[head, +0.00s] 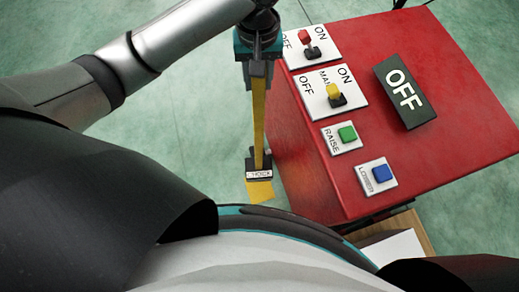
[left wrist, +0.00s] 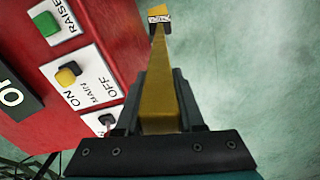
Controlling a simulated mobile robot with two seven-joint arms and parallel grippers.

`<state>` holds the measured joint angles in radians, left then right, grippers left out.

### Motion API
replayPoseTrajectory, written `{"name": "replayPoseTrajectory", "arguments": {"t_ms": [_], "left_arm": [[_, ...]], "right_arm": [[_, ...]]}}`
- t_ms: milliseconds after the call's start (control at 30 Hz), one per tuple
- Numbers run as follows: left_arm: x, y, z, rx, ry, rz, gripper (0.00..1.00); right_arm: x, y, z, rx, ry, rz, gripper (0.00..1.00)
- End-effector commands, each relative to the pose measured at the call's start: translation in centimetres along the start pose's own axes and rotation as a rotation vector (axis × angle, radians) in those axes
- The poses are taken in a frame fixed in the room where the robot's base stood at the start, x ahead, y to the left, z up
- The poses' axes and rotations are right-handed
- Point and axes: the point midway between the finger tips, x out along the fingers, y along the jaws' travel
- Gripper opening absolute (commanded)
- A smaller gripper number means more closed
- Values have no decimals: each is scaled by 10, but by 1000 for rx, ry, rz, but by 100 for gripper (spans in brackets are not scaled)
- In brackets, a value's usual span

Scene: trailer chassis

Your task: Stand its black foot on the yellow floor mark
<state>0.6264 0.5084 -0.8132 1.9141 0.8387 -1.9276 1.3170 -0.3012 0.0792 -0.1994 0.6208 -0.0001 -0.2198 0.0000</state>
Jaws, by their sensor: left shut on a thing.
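My left gripper (head: 258,72) is shut on the upper part of a yellow bar (head: 259,125), which hangs roughly upright below it. At the bar's lower end is a black foot (head: 258,166) with a white label that seems to read "CHOCK". The yellow floor mark (head: 260,191) shows just in front of the foot, and the foot overlaps its far edge in the head view. I cannot tell whether the foot touches the floor. In the left wrist view the bar (left wrist: 159,75) runs from between the fingers to the foot (left wrist: 159,19). My right gripper is out of sight.
A red control box (head: 450,70) stands close to the right of the bar. It carries ON/OFF switches, a green RAISE button (head: 347,133), a blue LOWER button (head: 380,173) and a black OFF sign (head: 404,92). The green floor (head: 190,130) left of the bar is clear.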

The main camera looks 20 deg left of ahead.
Motion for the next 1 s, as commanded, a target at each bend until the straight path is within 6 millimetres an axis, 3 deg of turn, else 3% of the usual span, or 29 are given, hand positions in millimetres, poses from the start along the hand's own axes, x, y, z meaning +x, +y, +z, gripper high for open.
{"name": "replayPoseTrajectory", "arguments": {"t_ms": [200, 567, 1000], "left_arm": [[35, 4, 14, -142, -4, 3, 0], [68, 1, 23, -227, 3, 2, 0], [174, 0, 23, -226, 4, 1, 0]], "right_arm": [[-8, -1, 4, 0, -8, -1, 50], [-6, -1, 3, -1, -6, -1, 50], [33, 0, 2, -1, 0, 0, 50]]}}
